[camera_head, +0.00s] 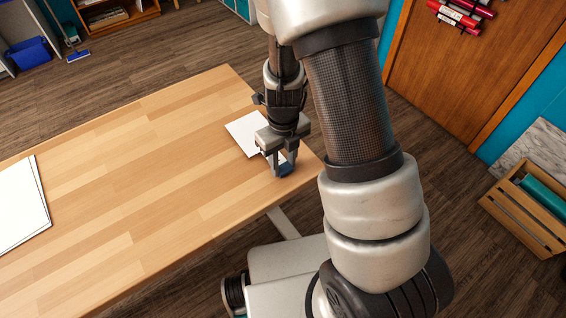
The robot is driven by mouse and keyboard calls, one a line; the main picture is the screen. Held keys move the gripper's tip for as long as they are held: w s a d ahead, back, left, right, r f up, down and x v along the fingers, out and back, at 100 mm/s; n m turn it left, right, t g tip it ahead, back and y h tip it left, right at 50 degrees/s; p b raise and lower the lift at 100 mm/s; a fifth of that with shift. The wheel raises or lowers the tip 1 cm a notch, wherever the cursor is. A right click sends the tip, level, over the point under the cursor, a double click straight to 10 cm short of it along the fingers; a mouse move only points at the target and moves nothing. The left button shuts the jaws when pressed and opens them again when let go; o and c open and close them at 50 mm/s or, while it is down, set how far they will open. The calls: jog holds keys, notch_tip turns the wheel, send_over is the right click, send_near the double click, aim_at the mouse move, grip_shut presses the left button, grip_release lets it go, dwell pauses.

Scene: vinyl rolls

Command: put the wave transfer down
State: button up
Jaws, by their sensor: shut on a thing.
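The wave transfer appears to be the small white sheet (243,130) at the right end of the wooden table (130,150). My gripper (278,169) points down near the table's right corner and is shut on the sheet's near part. A small dark blue patch shows at the fingertips; I cannot tell if it is part of the sheet's print. The fingers and wrist hide much of the sheet. It lies on or just above the tabletop; I cannot tell which.
White sheets (20,212) lie stacked at the table's left. The middle of the tabletop is clear. A wooden crate (527,213) with a teal roll stands on the floor at right. A blue bin (28,53) stands far left.

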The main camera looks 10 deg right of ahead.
jog(key=shift+f, duration=0.1)
jog(key=o, duration=1)
